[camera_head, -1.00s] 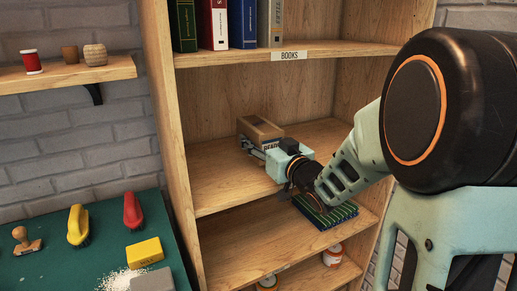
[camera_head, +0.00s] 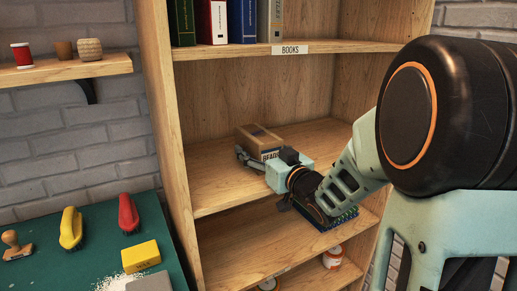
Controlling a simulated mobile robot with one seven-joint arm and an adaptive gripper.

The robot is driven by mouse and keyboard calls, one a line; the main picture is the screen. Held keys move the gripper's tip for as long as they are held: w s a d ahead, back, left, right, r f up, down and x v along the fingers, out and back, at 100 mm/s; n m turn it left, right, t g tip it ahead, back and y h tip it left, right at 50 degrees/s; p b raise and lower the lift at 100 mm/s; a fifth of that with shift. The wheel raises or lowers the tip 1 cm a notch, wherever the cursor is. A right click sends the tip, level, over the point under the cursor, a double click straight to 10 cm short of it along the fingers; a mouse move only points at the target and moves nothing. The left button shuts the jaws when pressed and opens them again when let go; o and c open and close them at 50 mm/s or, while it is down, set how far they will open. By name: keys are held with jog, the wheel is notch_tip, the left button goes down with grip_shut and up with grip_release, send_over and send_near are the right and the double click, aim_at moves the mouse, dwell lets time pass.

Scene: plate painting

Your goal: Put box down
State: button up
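The brown cardboard box (camera_head: 259,137), with a "READ…" label on its front, is at the middle shelf (camera_head: 222,187) of the wooden bookcase. My gripper (camera_head: 252,160) reaches in from the front right and is shut on the box at its near side. One finger shows at the box's front left. The other finger is hidden by the box and the gripper body. The box's underside is at or just above the shelf board; I cannot tell whether it touches.
Books (camera_head: 212,22) stand on the shelf above, labelled BOOKS (camera_head: 290,48). Jars (camera_head: 333,257) stand lower. A green table (camera_head: 100,222) with brushes is at left. The middle shelf has bare room around the box.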

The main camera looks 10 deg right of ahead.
aim_at(272, 156)
jog(key=shift+r, duration=0.1)
jog(key=shift+r, duration=0.15)
jog(key=v, duration=1)
jog(key=shift+s, duration=0.1)
jog(key=shift+b+v, duration=0.3)
jog(key=shift+v, duration=0.65)
